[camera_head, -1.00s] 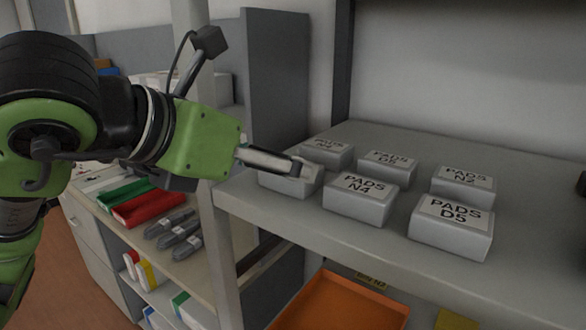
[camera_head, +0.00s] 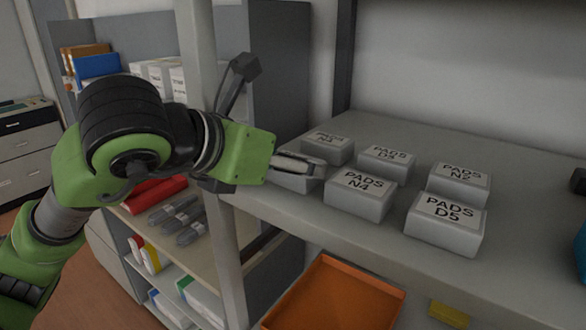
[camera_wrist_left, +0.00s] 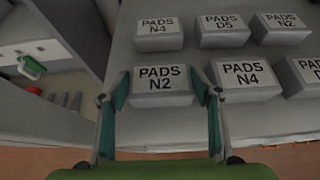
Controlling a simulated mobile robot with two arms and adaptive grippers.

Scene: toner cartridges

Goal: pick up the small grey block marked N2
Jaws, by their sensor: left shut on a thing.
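A small grey block labelled PADS N2 (camera_wrist_left: 161,86) sits at the front left of the grey shelf, between the two fingers of my left gripper (camera_wrist_left: 160,98) in the left wrist view. The gripper is shut on it, one finger on each side. In the head view, my left gripper (camera_head: 300,164) reaches in from the left and covers part of this block (camera_head: 296,184), hiding its label. The block appears to be at shelf level; I cannot tell whether it touches the shelf. Another block marked N2 (camera_head: 459,181) stands at the back right. My right gripper is not in view.
Blocks marked N4 (camera_head: 360,194) and D5 (camera_head: 446,226) stand in the front row, the N4 one close beside the held block. More blocks stand behind, including a D5 one (camera_head: 385,164). A shelf post (camera_head: 207,100) rises left of my gripper. An orange tray (camera_head: 335,300) lies below.

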